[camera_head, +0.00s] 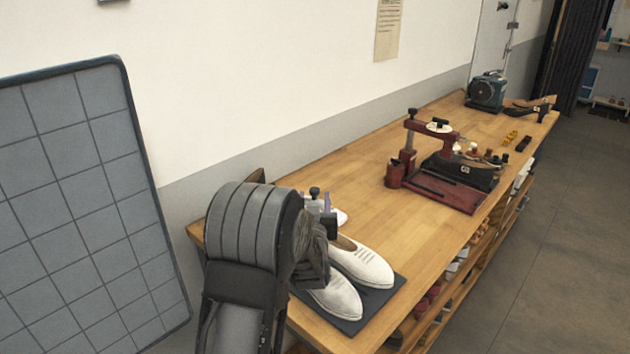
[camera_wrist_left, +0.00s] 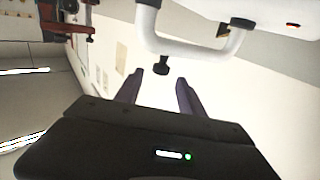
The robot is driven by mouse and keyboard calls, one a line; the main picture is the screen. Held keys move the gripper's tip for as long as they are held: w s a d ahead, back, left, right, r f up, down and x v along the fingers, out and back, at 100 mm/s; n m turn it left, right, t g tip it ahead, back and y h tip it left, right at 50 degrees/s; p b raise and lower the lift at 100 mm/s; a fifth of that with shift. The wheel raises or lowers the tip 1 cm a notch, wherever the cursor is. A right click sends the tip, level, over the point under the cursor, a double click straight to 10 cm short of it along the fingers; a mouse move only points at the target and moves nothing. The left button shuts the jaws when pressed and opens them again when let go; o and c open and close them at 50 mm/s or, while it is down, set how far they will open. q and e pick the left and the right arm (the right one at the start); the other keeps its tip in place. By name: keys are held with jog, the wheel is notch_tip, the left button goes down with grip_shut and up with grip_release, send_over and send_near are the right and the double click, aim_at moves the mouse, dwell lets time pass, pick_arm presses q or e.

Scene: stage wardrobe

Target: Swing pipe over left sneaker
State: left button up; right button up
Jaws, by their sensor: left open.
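Two white sneakers rest side by side on a dark mat (camera_head: 376,306) at the near end of the bench, a rear one (camera_head: 362,263) and a front one (camera_head: 338,299). My left arm partly hides the front one. My left gripper (camera_head: 318,203) is above and behind them, largely hidden by its own wrist. In the left wrist view, a bent white pipe (camera_wrist_left: 192,47) with a dark knob (camera_wrist_left: 163,66) is just beyond the left gripper (camera_wrist_left: 160,92). The fingers are apart, with the knob in line with the gap. My right gripper is not in view.
A red press-like device (camera_head: 440,190) stands mid-bench on the wooden top (camera_head: 340,175). A dark teal machine (camera_head: 486,91) is at the far end. Shelves with shoes are under the bench. A grey gridded panel (camera_head: 85,210) stands at the left. Bare bench lies between sneakers and red device.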

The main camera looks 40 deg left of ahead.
pick_arm(q)
jog(key=shift+w+a+f, duration=0.1)
jog(key=shift+w+a, duration=0.15)
jog(key=shift+w, duration=0.05)
jog(key=p+x, duration=0.2)
jog(key=x, duration=0.5)
jog(key=shift+w+a, duration=0.15)
grip_shut()
dwell(1.2)
